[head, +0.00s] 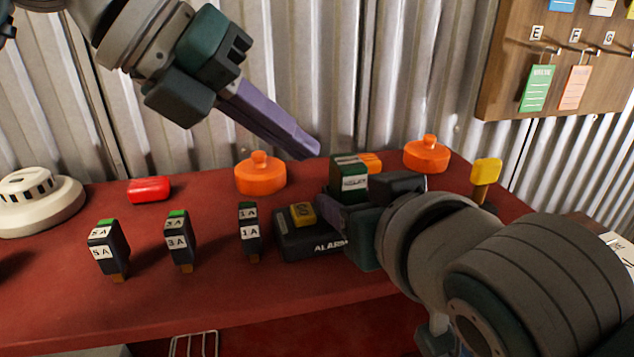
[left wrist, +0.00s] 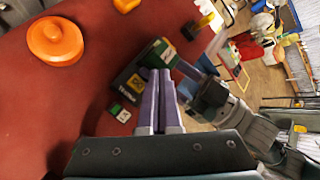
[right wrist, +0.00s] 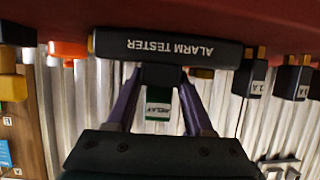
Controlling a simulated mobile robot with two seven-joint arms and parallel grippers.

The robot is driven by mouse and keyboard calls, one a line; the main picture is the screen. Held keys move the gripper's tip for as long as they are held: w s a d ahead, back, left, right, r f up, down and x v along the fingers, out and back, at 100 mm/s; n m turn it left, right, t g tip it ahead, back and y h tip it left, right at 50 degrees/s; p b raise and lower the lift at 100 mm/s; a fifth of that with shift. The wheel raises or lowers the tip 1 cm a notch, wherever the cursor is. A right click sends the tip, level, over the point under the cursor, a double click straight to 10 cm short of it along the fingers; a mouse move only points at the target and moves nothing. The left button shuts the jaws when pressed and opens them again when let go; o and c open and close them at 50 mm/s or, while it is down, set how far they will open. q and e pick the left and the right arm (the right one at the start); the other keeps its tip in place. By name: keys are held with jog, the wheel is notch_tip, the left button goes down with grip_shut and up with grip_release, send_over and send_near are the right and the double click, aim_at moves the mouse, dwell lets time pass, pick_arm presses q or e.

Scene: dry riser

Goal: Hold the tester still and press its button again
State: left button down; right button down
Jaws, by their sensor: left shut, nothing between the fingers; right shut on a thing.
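The alarm tester (head: 305,246) is a black box lying on the red bench, with a yellow button (head: 302,214) on top. A green relay block (head: 349,180) stands upright at its right part. My right gripper (head: 333,212) is shut on the tester at the relay end; its fingers are partly hidden in the head view. In the right wrist view the tester (right wrist: 165,47) and relay (right wrist: 158,104) appear upside down between and beyond the fingers. My left gripper (head: 312,152) is shut and empty, above and behind the tester. In the left wrist view its tips (left wrist: 160,75) appear beside the button (left wrist: 136,81).
Labelled fuses stand left of the tester: 1A (head: 250,232), 3A (head: 179,240) and 5A (head: 107,248). Orange lidded pieces (head: 261,174) (head: 427,156), a red block (head: 149,190), a white detector (head: 38,205) and a yellow-topped piece (head: 486,172) surround them. Corrugated wall stands behind.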

jog(key=shift+c, duration=1)
grip_release()
